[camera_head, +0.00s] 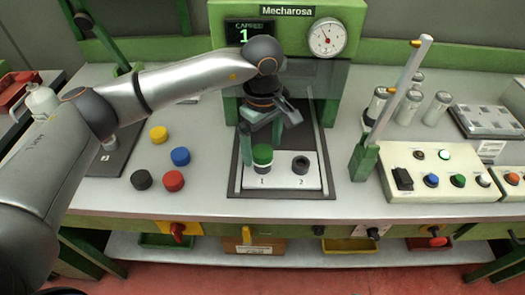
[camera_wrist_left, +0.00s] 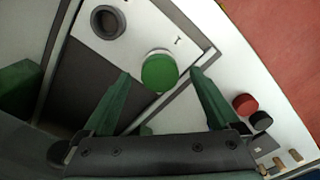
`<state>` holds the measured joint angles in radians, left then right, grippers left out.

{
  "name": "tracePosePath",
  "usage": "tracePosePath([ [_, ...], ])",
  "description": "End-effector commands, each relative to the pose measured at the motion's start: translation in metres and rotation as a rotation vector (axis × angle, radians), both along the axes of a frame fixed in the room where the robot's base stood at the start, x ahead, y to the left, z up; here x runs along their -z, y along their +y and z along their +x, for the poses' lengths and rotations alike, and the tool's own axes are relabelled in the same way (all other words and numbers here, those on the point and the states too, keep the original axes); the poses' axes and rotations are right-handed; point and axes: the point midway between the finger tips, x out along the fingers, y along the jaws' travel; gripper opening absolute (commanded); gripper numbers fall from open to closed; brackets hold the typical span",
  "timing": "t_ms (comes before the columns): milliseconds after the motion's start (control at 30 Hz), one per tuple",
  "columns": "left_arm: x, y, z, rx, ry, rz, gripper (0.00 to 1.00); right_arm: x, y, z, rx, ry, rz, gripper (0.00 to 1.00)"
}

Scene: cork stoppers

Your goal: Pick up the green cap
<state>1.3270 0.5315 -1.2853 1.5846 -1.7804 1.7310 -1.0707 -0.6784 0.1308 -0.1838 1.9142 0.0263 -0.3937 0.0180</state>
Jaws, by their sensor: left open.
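The green cap (camera_head: 262,153) sits upright at position 1 of the white plate (camera_head: 283,183), in front of the green Mecharosa machine. In the left wrist view the green cap (camera_wrist_left: 159,73) shows from above as a round disc. My left gripper (camera_head: 261,146) is open above and around the cap. In the left wrist view its two green fingers (camera_wrist_left: 161,73) stand on either side of the cap, with a gap on each side. Whether the fingertips reach down to the cap's height I cannot tell. My right gripper is not in view.
A dark ring (camera_head: 300,165) sits at position 2, close beside the cap. Yellow (camera_head: 158,134), blue (camera_head: 180,156), red (camera_head: 173,181) and black (camera_head: 141,180) caps lie at left. A green post with a grey rod (camera_head: 399,90) and a button panel (camera_head: 437,172) stand at right.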

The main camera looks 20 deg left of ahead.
Motion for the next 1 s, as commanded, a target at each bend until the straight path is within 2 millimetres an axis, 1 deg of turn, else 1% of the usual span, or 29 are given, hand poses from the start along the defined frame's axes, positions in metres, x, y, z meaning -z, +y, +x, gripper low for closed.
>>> tracePosePath([
  [100, 0.0062, 0.0002, 0.0001, 0.000, -0.001, 0.000, 0.95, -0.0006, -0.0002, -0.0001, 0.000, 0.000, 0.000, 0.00],
  [300, 0.0065, 0.0000, 0.0001, 0.000, -0.001, 0.000, 0.94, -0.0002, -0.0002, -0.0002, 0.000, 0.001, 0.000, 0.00],
  [1000, 0.0059, -0.0002, 0.0001, 0.000, -0.001, 0.000, 0.15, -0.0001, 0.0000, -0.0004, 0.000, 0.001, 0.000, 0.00],
])
